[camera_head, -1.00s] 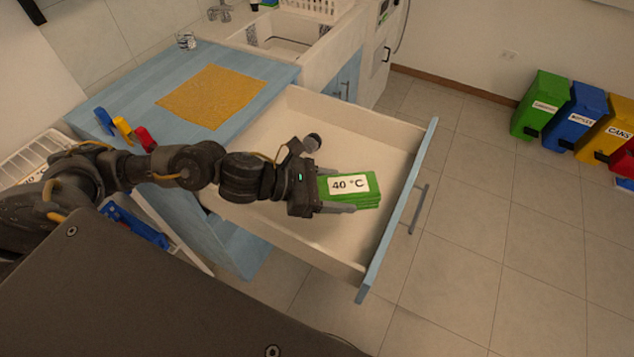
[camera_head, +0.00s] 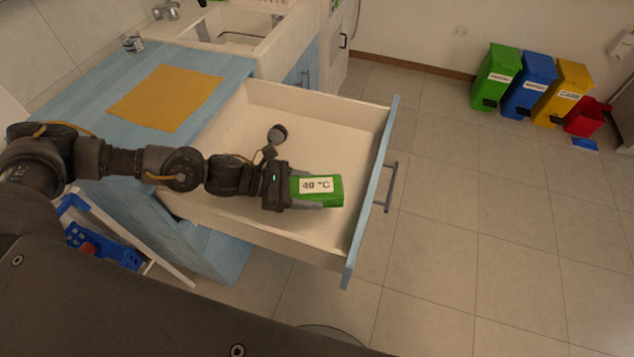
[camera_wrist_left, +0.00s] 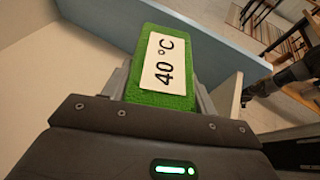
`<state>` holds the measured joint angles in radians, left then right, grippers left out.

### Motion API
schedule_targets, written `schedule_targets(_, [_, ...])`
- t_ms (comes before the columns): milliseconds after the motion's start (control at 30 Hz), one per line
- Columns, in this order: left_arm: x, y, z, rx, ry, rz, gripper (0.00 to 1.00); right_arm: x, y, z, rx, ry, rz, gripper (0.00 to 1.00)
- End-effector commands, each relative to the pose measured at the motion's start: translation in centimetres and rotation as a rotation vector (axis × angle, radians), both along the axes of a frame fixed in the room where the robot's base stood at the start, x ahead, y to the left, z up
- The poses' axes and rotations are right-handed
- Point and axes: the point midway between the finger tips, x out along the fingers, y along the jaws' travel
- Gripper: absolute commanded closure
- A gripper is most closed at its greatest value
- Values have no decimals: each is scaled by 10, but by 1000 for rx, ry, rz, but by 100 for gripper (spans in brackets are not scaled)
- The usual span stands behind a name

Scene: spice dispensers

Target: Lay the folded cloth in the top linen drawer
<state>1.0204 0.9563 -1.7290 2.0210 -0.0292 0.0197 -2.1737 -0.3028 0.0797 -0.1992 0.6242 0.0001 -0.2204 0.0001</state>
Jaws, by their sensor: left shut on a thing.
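The folded cloth (camera_head: 331,194) is a thick green block with a white label reading "40 °C". My left gripper (camera_head: 308,193) is shut on the cloth and holds it over the open drawer (camera_head: 318,139). In the left wrist view the cloth (camera_wrist_left: 183,86) sits between the fingers, label up. The drawer is cream inside with a blue front and a grey handle, and is pulled out from a blue cabinet. I cannot tell whether the cloth touches the drawer floor. The visible part of the drawer holds nothing else. My right gripper is not in view.
A yellow mat (camera_head: 166,97) lies on the blue countertop (camera_head: 84,103), with a glass (camera_head: 131,42) behind it. A sink (camera_head: 225,35) is at the back. Several coloured bins (camera_head: 529,86) stand at the far right. The tiled floor right of the drawer is clear.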

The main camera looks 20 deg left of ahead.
Motion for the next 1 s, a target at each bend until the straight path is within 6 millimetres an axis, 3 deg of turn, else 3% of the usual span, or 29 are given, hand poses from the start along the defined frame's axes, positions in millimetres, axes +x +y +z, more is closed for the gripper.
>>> schedule_targets(100, [33,-7,-11,1,-3,0,67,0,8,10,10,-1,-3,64])
schedule_targets(233, [52,-10,-41,2,2,0,67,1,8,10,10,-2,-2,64])
schedule_targets(400, [69,-13,-62,0,1,1,67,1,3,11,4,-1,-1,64])
schedule_targets(667, [75,-14,-70,0,1,0,67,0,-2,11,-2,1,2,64])
schedule_targets(1000, [78,-15,-103,-1,1,0,67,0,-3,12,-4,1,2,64])
